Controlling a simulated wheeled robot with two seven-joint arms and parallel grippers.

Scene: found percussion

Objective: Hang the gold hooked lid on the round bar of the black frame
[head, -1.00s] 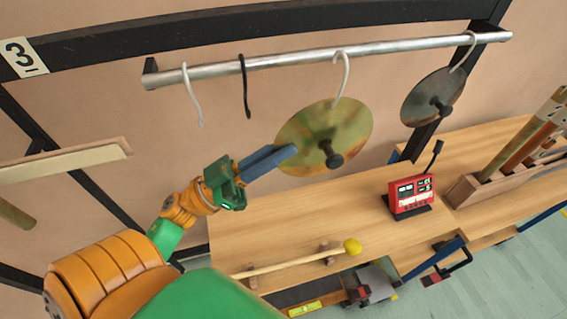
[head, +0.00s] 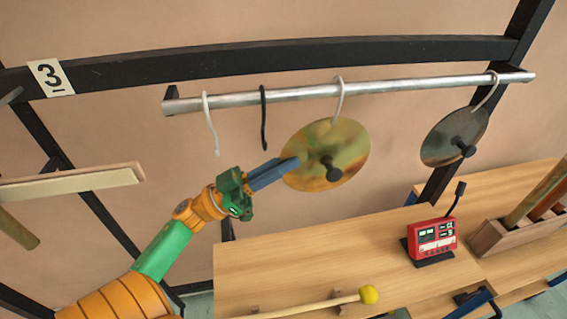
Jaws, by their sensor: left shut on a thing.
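The gold lid (head: 350,150) is a round disc with a dark knob, below the round bar (head: 290,95) of the black frame (head: 200,65). A white hook at its top reaches up to the bar and appears to loop over it; whether it bears the weight I cannot tell. My left gripper (head: 290,166) is shut on the lid's left edge. My right gripper is not in view.
A white hook (head: 209,125) and a black hook (head: 263,118) hang empty on the bar, left of the lid. A darker lid (head: 440,142) hangs at the right. Below, the wooden bench (head: 290,265) carries a red device (head: 431,239) and a yellow-headed mallet (head: 369,294).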

